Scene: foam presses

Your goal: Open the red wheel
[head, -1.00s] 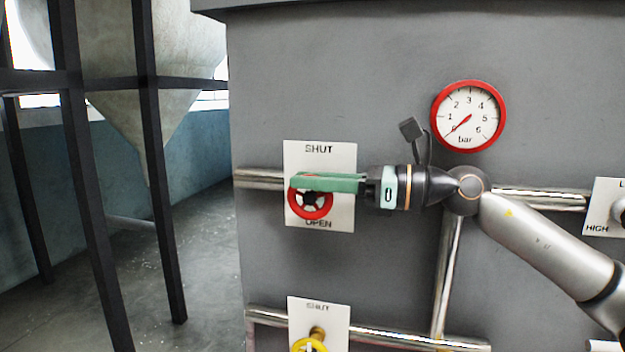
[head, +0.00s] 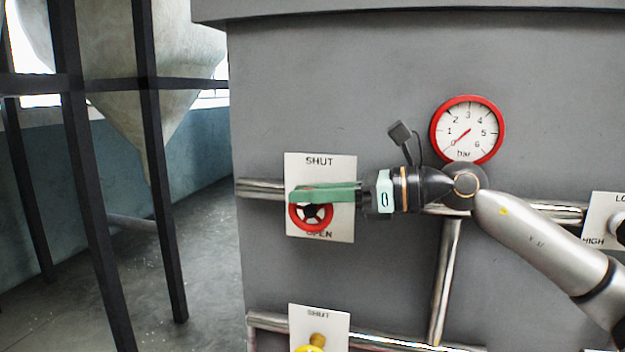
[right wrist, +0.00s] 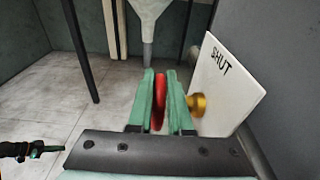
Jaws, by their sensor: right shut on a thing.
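The red wheel (head: 311,217) is mounted in front of a white plate (head: 340,225) marked SHUT at the top and OPEN at the bottom. My right gripper (head: 300,193) reaches in from the right, and its green fingers cover the wheel's upper rim. In the right wrist view the red wheel (right wrist: 159,100) stands edge-on between the two green fingers (right wrist: 160,82), which are shut on its rim. A brass stem (right wrist: 198,104) joins the wheel to the plate. My left gripper is not clearly visible in the head view.
A pressure gauge (head: 467,130) with a red rim is above my right wrist, its needle near 0. A yellow wheel (head: 310,349) is below. Pipes (head: 440,280) run along the grey press wall (head: 400,60). Dark posts (head: 150,150) stand left over open floor.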

